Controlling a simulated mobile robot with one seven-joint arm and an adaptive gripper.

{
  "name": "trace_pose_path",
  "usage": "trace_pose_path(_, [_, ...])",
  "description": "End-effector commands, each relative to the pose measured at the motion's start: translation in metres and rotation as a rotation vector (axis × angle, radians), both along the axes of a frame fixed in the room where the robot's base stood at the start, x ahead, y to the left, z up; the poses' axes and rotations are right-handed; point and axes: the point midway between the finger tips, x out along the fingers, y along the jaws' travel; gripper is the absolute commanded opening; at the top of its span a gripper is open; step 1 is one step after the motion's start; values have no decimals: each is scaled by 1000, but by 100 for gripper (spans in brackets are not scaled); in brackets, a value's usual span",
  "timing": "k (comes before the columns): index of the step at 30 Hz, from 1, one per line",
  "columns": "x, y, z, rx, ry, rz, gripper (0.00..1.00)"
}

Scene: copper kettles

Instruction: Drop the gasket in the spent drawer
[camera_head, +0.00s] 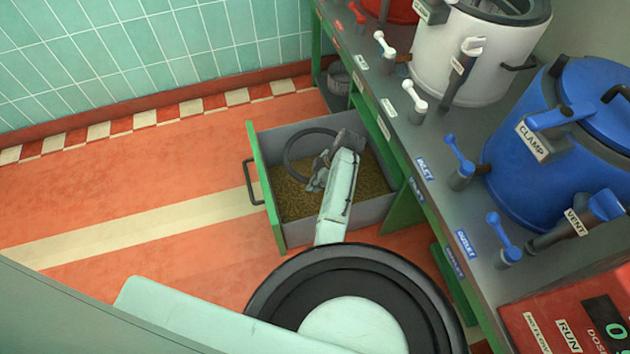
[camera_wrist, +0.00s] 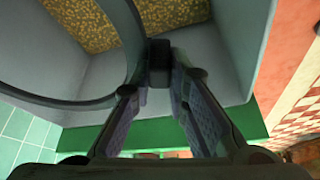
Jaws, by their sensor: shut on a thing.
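The gasket, a dark grey ring (camera_head: 287,153), is at the open drawer, over its inside in the head view. My gripper (camera_head: 318,176) is shut on the ring's edge. In the wrist view the gasket (camera_wrist: 70,103) curves off to the left from between my fingertips (camera_wrist: 159,68). The drawer (camera_head: 262,180) is pulled out from the bench, with a green front and grey walls. Its floor is covered with brown-yellow grainy material. I cannot tell how high the gasket is above that material. No label on the drawer is readable.
The bench (camera_head: 398,120) on the right carries a white kettle (camera_head: 450,60), a blue kettle (camera_head: 530,165), several valve levers and a red dosing panel (camera_head: 560,315). A dark round object (camera_head: 338,80) sits below the bench behind the drawer. The floor left of the drawer is clear.

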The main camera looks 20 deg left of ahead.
Motion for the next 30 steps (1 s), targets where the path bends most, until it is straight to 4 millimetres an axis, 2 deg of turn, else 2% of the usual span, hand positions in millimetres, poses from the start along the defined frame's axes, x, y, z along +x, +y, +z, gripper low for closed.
trace_pose_path(1, [0,0,-14,0,-1,0,0])
trace_pose_path(30, [1,0,-160,0,-2,-1,0])
